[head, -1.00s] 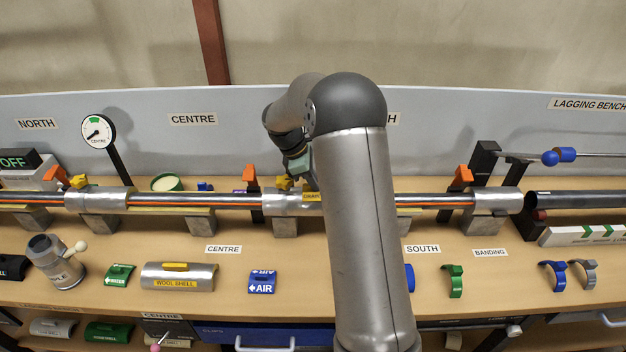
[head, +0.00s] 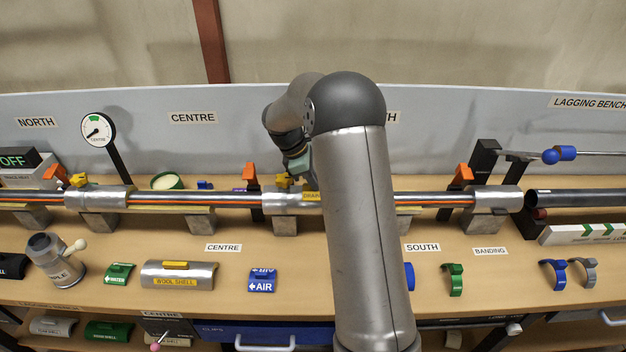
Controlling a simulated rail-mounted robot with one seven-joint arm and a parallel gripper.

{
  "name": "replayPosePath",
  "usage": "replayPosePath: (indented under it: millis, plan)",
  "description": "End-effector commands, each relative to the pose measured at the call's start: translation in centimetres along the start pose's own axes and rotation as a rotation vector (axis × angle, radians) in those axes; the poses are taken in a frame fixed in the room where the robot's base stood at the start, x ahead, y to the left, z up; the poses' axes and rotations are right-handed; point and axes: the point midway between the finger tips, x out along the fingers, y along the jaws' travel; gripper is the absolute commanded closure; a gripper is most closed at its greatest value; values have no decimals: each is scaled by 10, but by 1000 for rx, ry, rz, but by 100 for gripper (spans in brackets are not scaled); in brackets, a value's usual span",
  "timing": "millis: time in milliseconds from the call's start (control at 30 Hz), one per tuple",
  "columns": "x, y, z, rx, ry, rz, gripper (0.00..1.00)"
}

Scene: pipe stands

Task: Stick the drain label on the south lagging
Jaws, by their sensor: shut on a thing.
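A yellow drain label (head: 311,196) shows just left of my arm link, in front of a silver-clad section (head: 280,203) of the pipe. My gripper (head: 305,180) is over this spot, mostly hidden by my arm, and shut on the drain label. I cannot tell whether the label touches the silver surface. A SOUTH sign (head: 422,247) lies on the bench right of my arm. My arm covers much of the pipe there, so I cannot tell where the south lagging begins.
An orange clamp (head: 251,178) stands left of the gripper and a yellow knob (head: 283,181) is close beside it. Bench between pipe and these is mostly clear.

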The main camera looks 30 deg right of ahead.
Motion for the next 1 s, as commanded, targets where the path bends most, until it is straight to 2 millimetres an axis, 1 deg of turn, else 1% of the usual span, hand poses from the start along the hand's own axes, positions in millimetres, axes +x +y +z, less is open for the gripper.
replayPosePath:
  millis: [167, 200, 267, 300, 567, 667, 767, 867, 1000]
  plan:
    - [2, -1, -1, -1, 0, -4, 100]
    - [2, -1, -1, -1, 0, -4, 88]
    - [2, -1, -1, -1, 0, -4, 71]
    - [2, -1, -1, -1, 0, -4, 65]
    - [1, 0, 0, -1, 0, -2, 65]
    - [-3, 0, -1, 0, 0, 0, 65]
    - [-15, 1, -1, 0, 1, 2, 65]
    - [-35, 1, -2, 0, 2, 4, 65]
    - [-70, 1, -2, 0, 2, 4, 65]
